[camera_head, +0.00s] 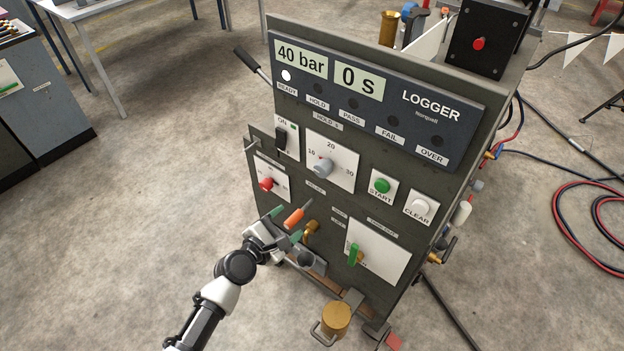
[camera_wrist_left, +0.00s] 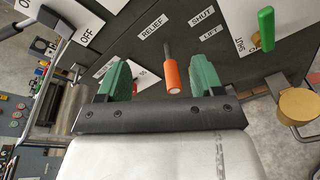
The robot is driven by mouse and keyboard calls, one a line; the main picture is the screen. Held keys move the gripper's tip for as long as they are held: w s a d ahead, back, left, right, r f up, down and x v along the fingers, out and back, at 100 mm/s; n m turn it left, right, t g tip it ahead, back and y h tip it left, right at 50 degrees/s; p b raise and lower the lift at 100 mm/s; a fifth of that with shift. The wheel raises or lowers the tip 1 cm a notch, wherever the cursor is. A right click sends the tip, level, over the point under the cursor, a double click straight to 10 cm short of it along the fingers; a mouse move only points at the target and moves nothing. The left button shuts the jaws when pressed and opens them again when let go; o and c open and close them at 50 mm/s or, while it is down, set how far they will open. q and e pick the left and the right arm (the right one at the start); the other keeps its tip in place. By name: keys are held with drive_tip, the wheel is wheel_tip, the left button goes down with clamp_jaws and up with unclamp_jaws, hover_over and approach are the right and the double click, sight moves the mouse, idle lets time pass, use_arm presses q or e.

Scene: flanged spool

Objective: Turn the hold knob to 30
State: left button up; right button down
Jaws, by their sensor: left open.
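The hold knob (camera_head: 322,167) is a grey knob on a white dial plate marked 10, 20 and 30, in the middle of the panel. I cannot tell clearly which mark it points at. My left gripper (camera_head: 286,225) is below and left of it, apart from it, with its green fingers spread. An orange-handled lever (camera_head: 294,218) shows in line with the gap between the fingers. It also shows between them in the left wrist view (camera_wrist_left: 172,78), and the fingers are not closed on it. The hold knob is not seen in the wrist view. My right gripper is not in view.
A red knob (camera_head: 266,184) sits left of the dial, below a black ON switch (camera_head: 281,138). A green START button (camera_head: 382,186) and a white CLEAR button (camera_head: 420,207) are to the right. A green valve lever (camera_head: 353,254) is lower down. The display reads 40 bar and 0 S.

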sight(319, 172)
use_arm(q)
wheel_tip(319, 172, up, 9)
drive_tip(key=d+n+t+h, duration=0.2)
drive_tip(key=n, duration=0.1)
drive_tip(key=b+x, duration=0.1)
drive_tip(key=x, duration=1)
drive_tip(key=shift+a+f, duration=0.15)
drive_tip(key=shift+f, duration=0.05)
drive_tip(key=shift+c, duration=0.3)
drive_tip(key=c, duration=0.9)
